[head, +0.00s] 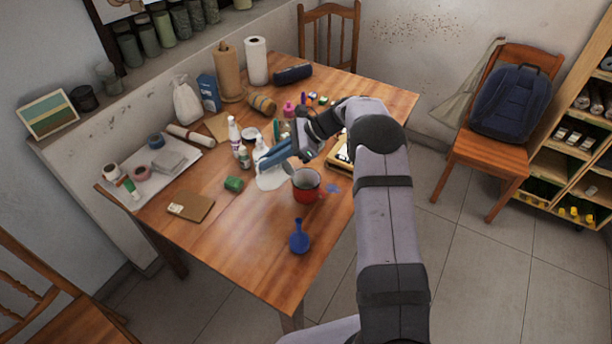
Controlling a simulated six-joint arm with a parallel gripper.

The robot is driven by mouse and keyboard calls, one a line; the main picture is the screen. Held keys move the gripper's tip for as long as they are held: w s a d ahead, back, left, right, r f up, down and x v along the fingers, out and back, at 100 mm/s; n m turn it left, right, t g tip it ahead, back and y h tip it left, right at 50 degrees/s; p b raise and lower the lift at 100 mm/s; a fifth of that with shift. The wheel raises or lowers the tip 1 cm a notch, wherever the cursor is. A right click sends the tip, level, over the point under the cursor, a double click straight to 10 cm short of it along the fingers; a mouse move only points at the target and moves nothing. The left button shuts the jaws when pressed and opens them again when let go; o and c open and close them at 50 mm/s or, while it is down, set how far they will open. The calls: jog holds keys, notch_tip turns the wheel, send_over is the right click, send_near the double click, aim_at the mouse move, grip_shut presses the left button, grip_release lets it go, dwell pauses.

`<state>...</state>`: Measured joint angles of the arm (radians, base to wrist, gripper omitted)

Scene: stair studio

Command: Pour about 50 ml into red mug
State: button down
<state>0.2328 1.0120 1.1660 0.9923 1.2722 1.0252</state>
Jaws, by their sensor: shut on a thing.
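A red mug (306,186) stands upright on the wooden table, with its grey inside partly showing. I cannot tell how much liquid is in it. My gripper (270,157) has blue-grey fingers and is above the table, to the upper left of the mug. It looks shut on a white bottle (260,146), whose narrow top shows above the fingers. Much of the bottle is hidden by the fingers. It looks about upright, and no stream shows between it and the mug. A pale, irregular patch (270,181) lies on the table below the gripper.
A blue narrow-necked vessel (299,238) stands near the front edge. A green object (234,184) and a brown notebook (191,205) lie left. Small bottles (235,132) stand behind the gripper. A tray (342,152) lies right, partly behind my arm.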

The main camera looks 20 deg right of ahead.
jog(key=shift+a+r+h+p, duration=0.25)
jog(key=shift+r+h+p, duration=0.2)
jog(key=shift+p, duration=0.55)
jog(key=shift+f, duration=0.1)
jog(key=shift+w+a+f+h, duration=0.1)
jog(key=shift+f+h, duration=0.05)
jog(key=shift+h, duration=0.1)
jog(key=shift+p, duration=0.4)
dwell(0.4)
